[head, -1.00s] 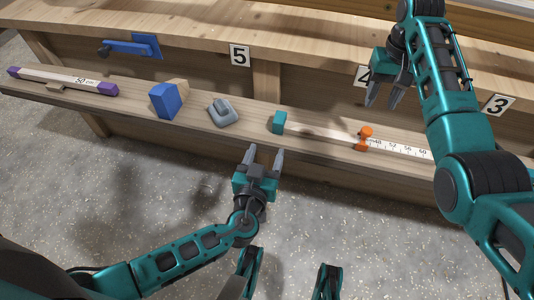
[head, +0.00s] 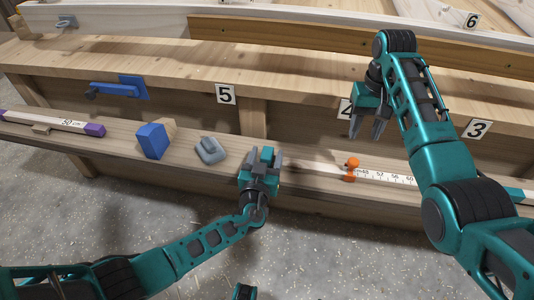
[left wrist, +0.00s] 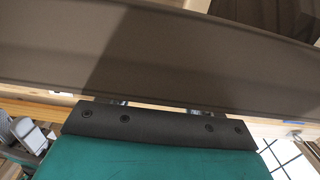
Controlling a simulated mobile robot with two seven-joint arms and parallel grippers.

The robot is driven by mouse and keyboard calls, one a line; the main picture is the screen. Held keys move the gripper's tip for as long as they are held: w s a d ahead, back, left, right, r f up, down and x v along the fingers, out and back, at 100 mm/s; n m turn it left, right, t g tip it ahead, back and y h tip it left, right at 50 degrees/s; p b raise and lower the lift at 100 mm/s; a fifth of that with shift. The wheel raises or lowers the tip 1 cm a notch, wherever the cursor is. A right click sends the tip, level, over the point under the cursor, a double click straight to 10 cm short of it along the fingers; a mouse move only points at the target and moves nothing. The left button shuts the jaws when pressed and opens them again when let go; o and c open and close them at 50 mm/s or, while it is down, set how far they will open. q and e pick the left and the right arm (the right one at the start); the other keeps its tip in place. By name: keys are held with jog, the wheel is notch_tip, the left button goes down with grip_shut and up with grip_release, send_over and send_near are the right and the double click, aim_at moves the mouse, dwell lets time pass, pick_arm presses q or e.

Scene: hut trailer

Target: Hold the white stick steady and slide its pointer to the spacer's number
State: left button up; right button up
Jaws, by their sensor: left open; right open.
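The white stick (head: 390,179) with a number scale lies along the wooden ledge. Its orange pointer (head: 352,169) sits near the low end of the visible figures, and a teal end (head: 516,195) shows at the right. My left gripper (head: 262,158) is open at the stick's left teal end, which it mostly hides; I cannot tell whether the fingers touch it. My right gripper (head: 366,133) is open and empty above the ledge, near the pointer. A bar with purple ends (head: 55,122), marked "50 cm", lies at the far left of the ledge.
A blue and wood block (head: 152,141) and a grey part (head: 210,151) stand on the ledge left of my left gripper. A blue handle (head: 118,89) is on the board behind. Number plates 5 (head: 226,94) and 3 (head: 477,129) are on the board.

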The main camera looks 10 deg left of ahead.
pick_arm(q)
jog(key=shift+w, duration=0.65)
